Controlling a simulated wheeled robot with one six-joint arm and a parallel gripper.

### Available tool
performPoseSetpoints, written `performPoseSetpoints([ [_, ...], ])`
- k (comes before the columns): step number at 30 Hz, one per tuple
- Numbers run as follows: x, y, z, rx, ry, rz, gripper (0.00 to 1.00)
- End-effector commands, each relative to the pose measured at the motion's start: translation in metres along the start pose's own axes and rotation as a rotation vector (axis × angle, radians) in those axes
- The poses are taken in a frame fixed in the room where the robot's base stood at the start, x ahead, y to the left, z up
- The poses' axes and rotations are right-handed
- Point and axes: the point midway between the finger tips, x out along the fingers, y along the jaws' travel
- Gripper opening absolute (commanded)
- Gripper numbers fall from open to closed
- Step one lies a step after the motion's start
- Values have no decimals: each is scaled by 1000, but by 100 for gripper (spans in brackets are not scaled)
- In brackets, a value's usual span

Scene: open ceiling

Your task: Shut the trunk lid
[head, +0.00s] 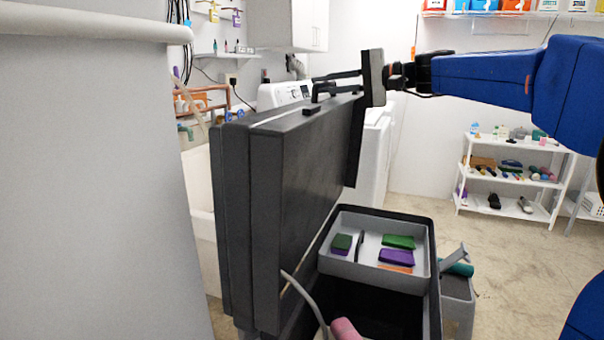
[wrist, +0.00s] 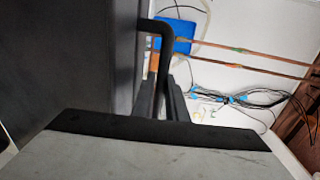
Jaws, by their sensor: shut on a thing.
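The trunk lid (head: 300,190) is a thick dark grey slab. It stands open and nearly upright at the left of the trunk (head: 432,300), and its dark face fills the left of the wrist view (wrist: 65,60). My gripper (head: 318,88) is at the lid's top edge, reaching in from the right. Its jaws are shut on the lid's black bent handle (wrist: 164,62). The exact contact is partly hidden by the gripper body. The open trunk holds a grey tray (head: 335,262) with green, purple and orange blocks.
A pink object (head: 345,328) lies low in the trunk opening. A grey stool (head: 457,300) with a teal item stands close at its right. A white shelf (head: 510,178) stands at the back right. Floor is clear between trunk and shelf. A pale wall fills the left.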

Motion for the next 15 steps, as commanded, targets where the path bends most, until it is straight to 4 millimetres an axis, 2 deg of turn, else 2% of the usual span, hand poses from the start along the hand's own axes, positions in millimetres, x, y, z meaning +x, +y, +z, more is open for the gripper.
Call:
performPoseSetpoints([
  [1,-2,8,0,6,-4,0,0],
  [15,-37,23,-2,9,-5,-78,0],
])
